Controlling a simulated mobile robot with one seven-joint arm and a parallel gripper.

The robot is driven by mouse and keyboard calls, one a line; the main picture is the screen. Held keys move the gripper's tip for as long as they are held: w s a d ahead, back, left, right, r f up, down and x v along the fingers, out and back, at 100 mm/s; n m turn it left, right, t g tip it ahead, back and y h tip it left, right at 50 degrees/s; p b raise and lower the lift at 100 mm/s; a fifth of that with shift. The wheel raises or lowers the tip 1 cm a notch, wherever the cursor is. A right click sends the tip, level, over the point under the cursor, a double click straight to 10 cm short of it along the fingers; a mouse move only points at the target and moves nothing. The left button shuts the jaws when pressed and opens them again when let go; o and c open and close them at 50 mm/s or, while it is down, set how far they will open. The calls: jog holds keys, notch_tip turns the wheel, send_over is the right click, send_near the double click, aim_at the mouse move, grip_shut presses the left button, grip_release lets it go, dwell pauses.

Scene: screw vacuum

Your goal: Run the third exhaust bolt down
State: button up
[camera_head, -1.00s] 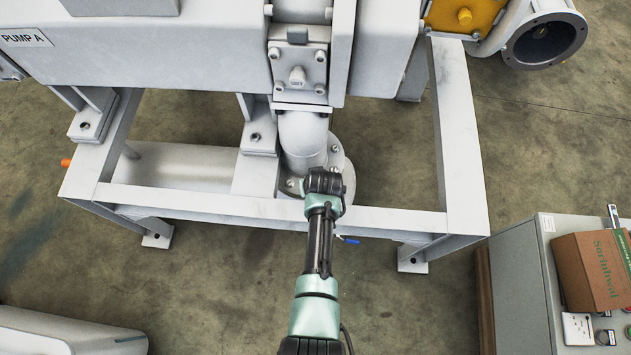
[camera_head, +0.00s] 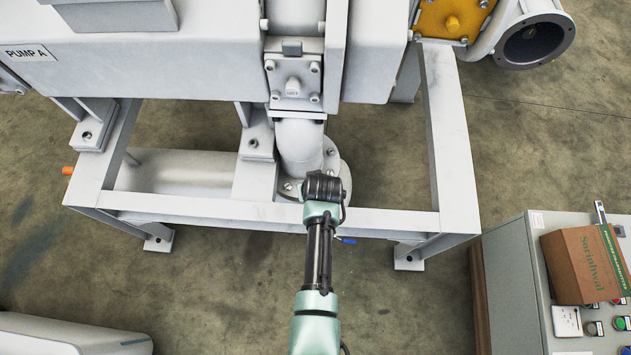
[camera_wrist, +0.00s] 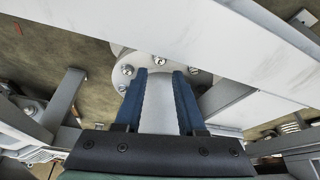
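The round grey exhaust flange (camera_head: 343,172) sits at the foot of the elbow pipe (camera_head: 299,146), behind the frame's front rail. One bolt (camera_head: 288,186) shows on its left side and another (camera_head: 331,152) at its back right. I cannot tell which bolt is the third.
The pump frame's front rail (camera_head: 390,219) passes close under my arm. A pale rail (camera_wrist: 240,30) crosses the wrist view's upper right. A control cabinet (camera_head: 510,270) with a cardboard box (camera_head: 582,265) stands at the right. The floor between frame and cabinet is open.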

jog(key=p+v, duration=0.3)
jog(key=v, duration=0.5)
dwell(0.4)
